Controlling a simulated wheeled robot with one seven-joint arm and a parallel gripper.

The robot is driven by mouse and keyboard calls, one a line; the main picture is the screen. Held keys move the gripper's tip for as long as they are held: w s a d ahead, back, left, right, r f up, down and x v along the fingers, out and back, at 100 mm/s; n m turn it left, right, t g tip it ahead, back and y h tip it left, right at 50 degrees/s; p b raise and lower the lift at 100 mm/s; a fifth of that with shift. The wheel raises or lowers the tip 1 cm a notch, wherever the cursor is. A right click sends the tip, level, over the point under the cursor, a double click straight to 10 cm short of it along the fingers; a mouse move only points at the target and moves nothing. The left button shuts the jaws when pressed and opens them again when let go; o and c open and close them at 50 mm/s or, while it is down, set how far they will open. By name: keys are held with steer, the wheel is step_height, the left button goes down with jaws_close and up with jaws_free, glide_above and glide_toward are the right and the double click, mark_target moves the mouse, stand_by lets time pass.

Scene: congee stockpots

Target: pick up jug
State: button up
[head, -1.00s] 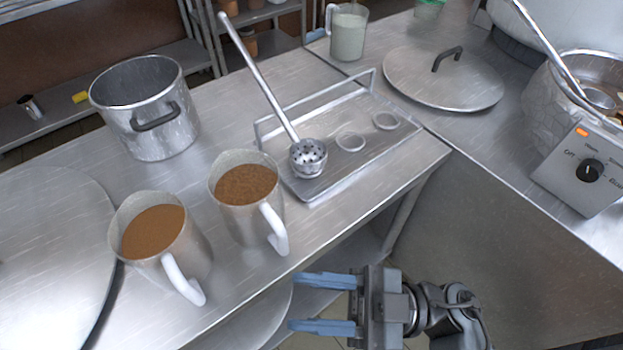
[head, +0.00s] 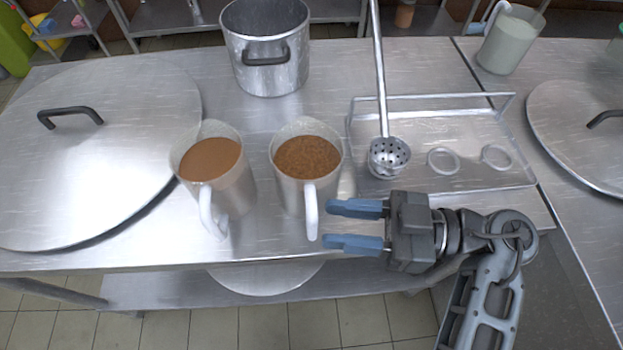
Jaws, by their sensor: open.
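The left jug (head: 231,193) holds a smooth brown liquid. The right jug (head: 291,188) holds a darker, grainy brown content. Both handles point toward the front edge. A third jug (head: 508,45) with a pale content stands at the back right. My gripper (head: 335,226) is open and empty, with its blue fingers pointing left. In the picture its fingertips are just right of the right jug's handle; I cannot tell whether they touch it.
A ladle (head: 382,80) rests on a steel rack tray (head: 470,185) to the right. An empty pot (head: 268,75) stands behind the jugs. A large lid (head: 90,190) covers the left counter; another lid (head: 590,150) lies at right. The counter's front strip (head: 150,262) is clear.

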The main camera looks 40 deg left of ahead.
mark_target(313, 220)
steer(key=shift+x, duration=2.2)
steer(key=shift+f, duration=0.15)
steer(key=shift+c, duration=0.4)
jaws_close()
steer(key=shift+w, duration=0.1)
